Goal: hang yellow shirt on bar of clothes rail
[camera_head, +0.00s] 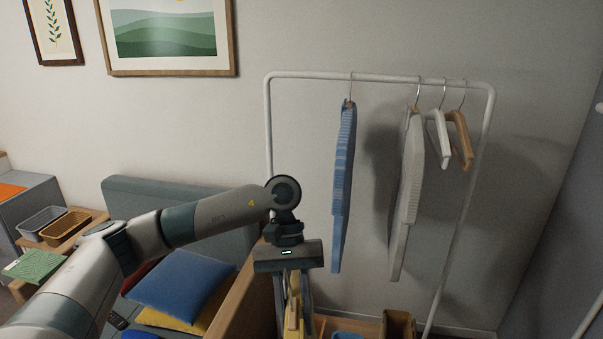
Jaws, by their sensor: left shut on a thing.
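The white clothes rail (268,125) stands against the wall, its horizontal top bar (385,78) running across the upper right. A blue shirt (342,185) and a light grey shirt (408,195) hang from the bar, with a white hanger (438,132) and a wooden hanger (460,138) to their right. My left gripper (293,303) points down, left of the blue shirt and well below the bar. It is shut on a narrow yellow piece (292,318), seemingly the yellow shirt, mostly hidden by the gripper and the lower picture edge. My right gripper is out of view.
A grey sofa (150,190) with blue (183,284) and yellow (207,318) cushions and a wooden side (245,300) stands left of the gripper. A brown box (398,324) is under the rail. The bar is free left of the blue shirt.

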